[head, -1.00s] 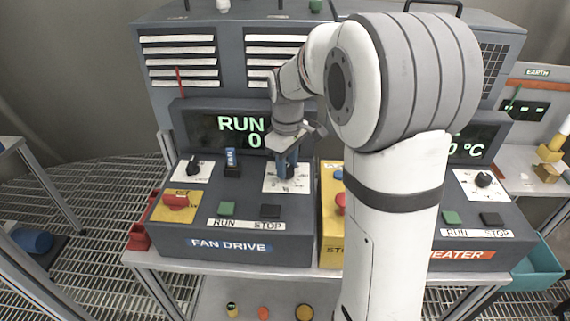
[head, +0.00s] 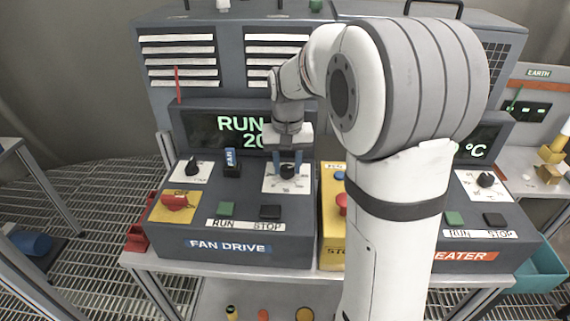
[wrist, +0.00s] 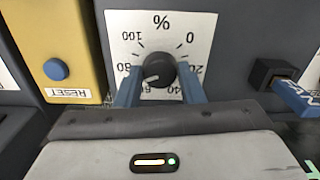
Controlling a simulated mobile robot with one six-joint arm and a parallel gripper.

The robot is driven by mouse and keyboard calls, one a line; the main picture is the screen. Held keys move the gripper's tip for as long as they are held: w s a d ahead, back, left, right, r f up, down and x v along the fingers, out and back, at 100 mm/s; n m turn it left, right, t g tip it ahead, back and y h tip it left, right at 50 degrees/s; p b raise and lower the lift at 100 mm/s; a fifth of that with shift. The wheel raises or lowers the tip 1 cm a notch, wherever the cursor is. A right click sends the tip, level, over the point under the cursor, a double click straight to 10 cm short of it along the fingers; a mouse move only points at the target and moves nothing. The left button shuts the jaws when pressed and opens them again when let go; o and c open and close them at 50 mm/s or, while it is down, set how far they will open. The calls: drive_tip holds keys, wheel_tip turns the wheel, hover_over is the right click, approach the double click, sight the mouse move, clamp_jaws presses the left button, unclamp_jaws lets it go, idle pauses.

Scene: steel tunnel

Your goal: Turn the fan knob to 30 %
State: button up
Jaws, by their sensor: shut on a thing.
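The fan knob (head: 288,172) is black and round, on a white percent dial (head: 271,184) of the FAN DRIVE box. My gripper (head: 287,164) points down over it, its blue fingers on both sides of the knob and shut on it. In the wrist view the knob (wrist: 159,70) sits between the fingers (wrist: 160,82), with a pale mark on its face. The dial appears upside down there, and the fingers hide part of its numbers. The fan display (head: 235,128) reads RUN above a number starting with 20; my arm hides its right end.
A RUN button (head: 226,209) and STOP button (head: 270,212) sit in front of the dial. A yellow box with a blue RESET button (wrist: 56,69) stands close beside the dial.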

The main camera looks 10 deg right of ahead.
sight(287, 168)
drive_tip(key=shift+r+m, duration=0.1)
drive_tip(key=shift+m, duration=1)
drive_tip(key=o, duration=1)
wheel_tip(287, 168, up, 8)
drive_tip(key=shift+f+b, duration=0.15)
drive_tip(key=shift+b, duration=0.25)
